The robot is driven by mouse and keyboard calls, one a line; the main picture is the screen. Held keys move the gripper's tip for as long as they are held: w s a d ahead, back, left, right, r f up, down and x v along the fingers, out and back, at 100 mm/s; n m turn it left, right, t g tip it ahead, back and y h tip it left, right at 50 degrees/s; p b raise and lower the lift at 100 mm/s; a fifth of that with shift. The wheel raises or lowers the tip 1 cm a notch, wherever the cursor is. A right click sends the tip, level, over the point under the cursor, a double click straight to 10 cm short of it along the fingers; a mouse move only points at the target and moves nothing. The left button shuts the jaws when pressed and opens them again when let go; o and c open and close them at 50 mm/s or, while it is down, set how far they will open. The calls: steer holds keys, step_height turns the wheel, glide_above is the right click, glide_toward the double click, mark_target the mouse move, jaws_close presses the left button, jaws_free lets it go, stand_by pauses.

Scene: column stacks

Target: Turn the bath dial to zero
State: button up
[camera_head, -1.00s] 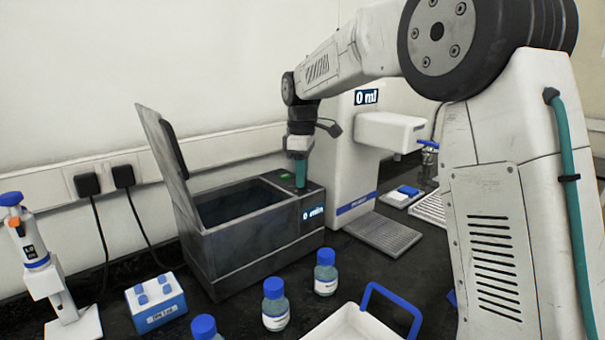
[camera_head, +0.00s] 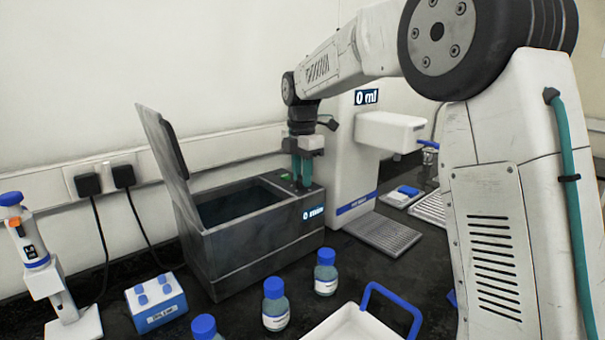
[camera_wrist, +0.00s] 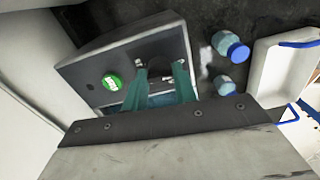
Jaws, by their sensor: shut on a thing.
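The bath (camera_head: 255,245) is a grey metal box with its lid (camera_head: 165,155) standing open at the left. Its display (camera_head: 313,214) seems to read 0 min, slightly blurred. A green button (camera_head: 284,176) is on its top; it also shows in the wrist view (camera_wrist: 111,82). My gripper (camera_head: 302,184) points down at the top right of the bath. In the wrist view, its two teal fingers (camera_wrist: 161,75) are on either side of the dark dial (camera_wrist: 161,72), shut on it. The fingers largely hide the dial, and its pointer cannot be made out.
A white dispenser (camera_head: 352,165) reading 0 ml stands right behind the bath. Several blue-capped bottles (camera_head: 325,273) and a white tray (camera_head: 350,325) are in front. A blue-and-white box (camera_head: 155,303) and a pipette on a stand (camera_head: 38,265) are at the left.

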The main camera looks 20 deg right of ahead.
steer(key=shift+w+r+n, duration=0.1)
steer(key=shift+r+n, duration=0.05)
steer(key=shift+n, duration=0.35)
steer(key=o, duration=1)
step_height(320, 180, up, 8)
steer(key=shift+f, duration=0.2)
